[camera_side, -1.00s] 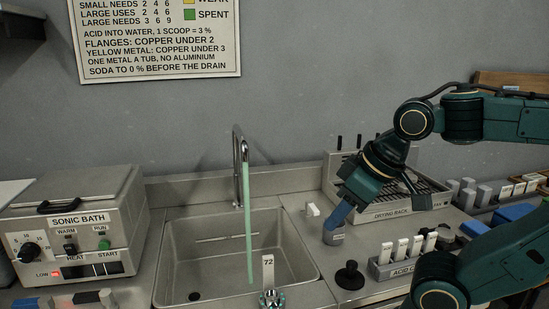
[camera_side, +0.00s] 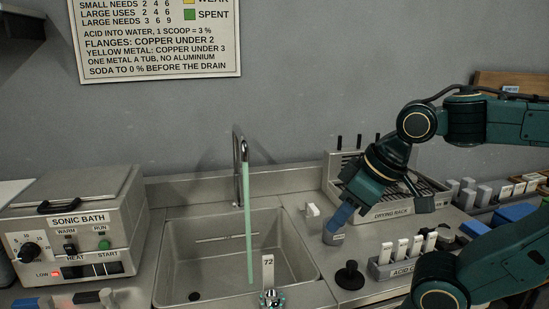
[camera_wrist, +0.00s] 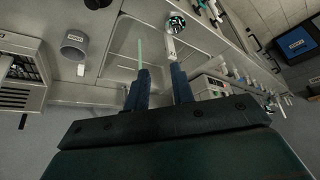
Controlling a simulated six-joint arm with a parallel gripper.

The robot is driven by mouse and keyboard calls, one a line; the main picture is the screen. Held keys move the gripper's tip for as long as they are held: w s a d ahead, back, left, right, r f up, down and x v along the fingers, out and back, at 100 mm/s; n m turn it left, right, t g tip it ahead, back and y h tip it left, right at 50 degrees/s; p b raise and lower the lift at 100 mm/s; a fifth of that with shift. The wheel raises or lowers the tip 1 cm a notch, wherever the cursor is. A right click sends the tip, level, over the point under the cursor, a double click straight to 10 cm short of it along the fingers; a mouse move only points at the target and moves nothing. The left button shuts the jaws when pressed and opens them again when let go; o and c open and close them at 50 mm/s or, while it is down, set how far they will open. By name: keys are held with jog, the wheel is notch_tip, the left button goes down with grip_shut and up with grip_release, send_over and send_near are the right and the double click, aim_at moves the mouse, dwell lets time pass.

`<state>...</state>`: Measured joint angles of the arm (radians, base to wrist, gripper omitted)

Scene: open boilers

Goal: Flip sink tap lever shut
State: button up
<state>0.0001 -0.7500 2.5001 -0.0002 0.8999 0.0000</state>
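The chrome gooseneck tap (camera_side: 238,160) stands at the back of the steel sink (camera_side: 190,255). A pale green stream (camera_side: 248,225) runs from it into the basin and also shows in the wrist view (camera_wrist: 140,50). A small white lever-like piece (camera_side: 312,210) stands on the deck right of the tap; it appears white in the wrist view (camera_wrist: 81,70). I cannot tell for certain that it is the tap lever. My gripper (camera_side: 340,221) points down over the counter right of that piece, apart from it. In the wrist view its blue fingers (camera_wrist: 158,70) are spread with nothing between them.
A grey labelled cup (camera_side: 334,237) stands just below my fingers in the side view. A drying rack (camera_side: 400,208), a black knob (camera_side: 350,276) and an acid strip holder (camera_side: 385,272) are nearby. A tag marked 72 (camera_side: 268,270) stands at the sink front. The sonic bath (camera_side: 75,225) is left.

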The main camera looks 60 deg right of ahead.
jog(key=shift+w+d, duration=0.1)
grip_shut()
jog(key=w+d+r+m+g+h, duration=0.1)
jog(key=w+d+m+g+h, duration=0.25)
jog(key=w+d+m, duration=0.9)
jog(key=w+d+f+m+g, duration=0.1)
jog(key=d+f+m+g, duration=0.1)
jog(key=d+f+m, duration=0.2)
jog(key=w+d+f+m+g, duration=0.1)
jog(key=d+f+m, duration=0.4)
jog(key=d+m, duration=0.5)
jog(key=shift+w+d+g+y, duration=0.2)
jog(key=shift+d+g+y, duration=0.45)
jog(key=shift+d, duration=1.75)
jog(key=shift+m, duration=0.25)
